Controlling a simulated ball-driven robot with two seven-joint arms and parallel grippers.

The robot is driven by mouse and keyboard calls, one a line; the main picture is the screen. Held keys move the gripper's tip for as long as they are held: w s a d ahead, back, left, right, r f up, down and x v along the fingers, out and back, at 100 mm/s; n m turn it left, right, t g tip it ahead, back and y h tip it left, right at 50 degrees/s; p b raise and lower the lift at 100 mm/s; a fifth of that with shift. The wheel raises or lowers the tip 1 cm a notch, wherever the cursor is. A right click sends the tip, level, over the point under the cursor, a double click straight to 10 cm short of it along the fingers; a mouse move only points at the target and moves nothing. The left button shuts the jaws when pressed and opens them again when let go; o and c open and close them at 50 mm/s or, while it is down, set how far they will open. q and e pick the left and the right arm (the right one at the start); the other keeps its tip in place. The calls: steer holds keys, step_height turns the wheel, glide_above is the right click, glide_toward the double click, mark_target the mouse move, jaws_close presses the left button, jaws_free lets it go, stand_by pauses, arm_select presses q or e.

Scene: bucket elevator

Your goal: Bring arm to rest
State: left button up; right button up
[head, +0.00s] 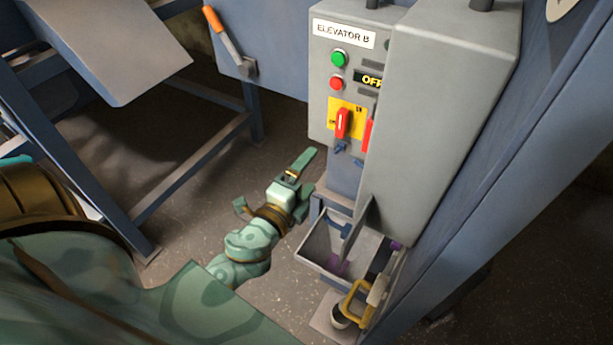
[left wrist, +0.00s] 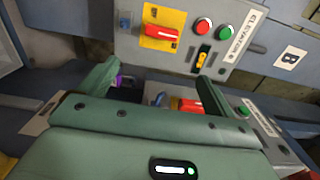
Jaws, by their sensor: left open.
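My left arm comes in from the left in the head view. Its green left gripper (head: 308,174) is open and empty, held in the air left of and below the grey control box (head: 320,105) marked ELEVATOR B. In the left wrist view the two fingers of the gripper (left wrist: 157,76) stand wide apart with nothing held between them. The box carries a green button (head: 339,58), a red button (head: 336,83), a display reading OFF and a red rotary switch (head: 343,123) on a yellow plate. The switch also shows in the left wrist view (left wrist: 163,33). My right gripper is not in view.
A large grey casing (head: 440,110) stands right of the panel. A blue frame (head: 190,172) and a grey chute (head: 120,50) stand at the left. Floor shows between.

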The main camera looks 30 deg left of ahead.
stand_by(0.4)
arm_select(q)
steer(key=s+f+n+g, duration=0.4)
steer(key=s+f, duration=0.1)
steer(key=f, duration=1)
steer(key=s+f+n+g, duration=0.3)
steer(key=s+f+g, duration=0.1)
steer(key=f, duration=1)
steer(key=s+f+n+g+b, duration=0.1)
steer(key=s+f+n+g, duration=0.2)
steer(key=s+f, duration=0.8)
steer(key=s+f+n+g+h+b, duration=0.1)
steer(key=s+f+n+g, duration=0.3)
steer(key=s+f, duration=0.6)
steer(key=s+g+b, duration=0.1)
steer(key=s+g, duration=0.1)
steer(key=s, duration=0.6)
steer(key=shift+s+d+f, duration=0.2)
steer(key=shift+s+f, duration=0.15)
